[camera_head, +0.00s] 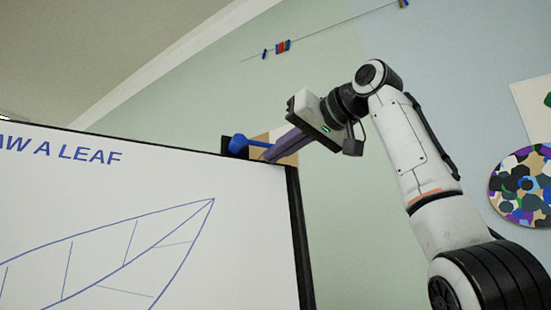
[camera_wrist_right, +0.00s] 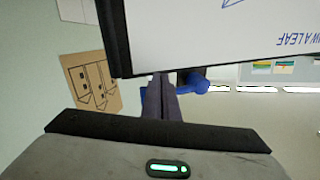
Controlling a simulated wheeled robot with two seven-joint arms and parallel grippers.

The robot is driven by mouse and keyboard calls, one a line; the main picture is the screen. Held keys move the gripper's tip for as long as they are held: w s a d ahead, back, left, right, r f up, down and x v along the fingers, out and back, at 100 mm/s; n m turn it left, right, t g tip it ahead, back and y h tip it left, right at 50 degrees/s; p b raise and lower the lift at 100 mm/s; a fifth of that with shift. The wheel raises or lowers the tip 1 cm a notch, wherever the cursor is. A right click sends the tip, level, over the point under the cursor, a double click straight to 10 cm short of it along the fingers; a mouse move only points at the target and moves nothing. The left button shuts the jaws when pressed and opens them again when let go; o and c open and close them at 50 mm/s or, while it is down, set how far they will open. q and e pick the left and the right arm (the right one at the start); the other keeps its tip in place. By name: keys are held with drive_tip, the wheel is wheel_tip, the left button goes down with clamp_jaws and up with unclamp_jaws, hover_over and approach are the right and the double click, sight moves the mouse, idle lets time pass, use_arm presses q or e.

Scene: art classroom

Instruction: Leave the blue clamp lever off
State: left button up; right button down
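The blue clamp lever (camera_head: 238,144) is at the top right corner of a white board (camera_head: 120,220), against a black clamp block. Its rounded end points left and its arm runs right, toward my right gripper's fingers. My right gripper (camera_head: 272,154) has its dark fingers together at the board's top edge, touching or very near the lever. In the right wrist view, the fingers (camera_wrist_right: 161,92) look shut side by side. Blue lever parts (camera_wrist_right: 196,84) show on both sides of them, and the middle is hidden. I cannot tell whether they touch. My left gripper is not in view.
The board has a dark frame (camera_head: 300,240) and a leaf drawing. A brown paper with drawings (camera_wrist_right: 92,82) hangs on the wall behind. A colourful palette shape (camera_head: 522,187) is on the right wall. The space right of the board looks free apart from my arm.

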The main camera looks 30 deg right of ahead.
drive_tip(key=s+a+r+b, duration=0.1)
drive_tip(key=s+r, duration=0.1)
drive_tip(key=s, duration=0.6)
drive_tip(key=shift+s+a, duration=0.2)
drive_tip(key=shift+s, duration=0.2)
idle(0.6)
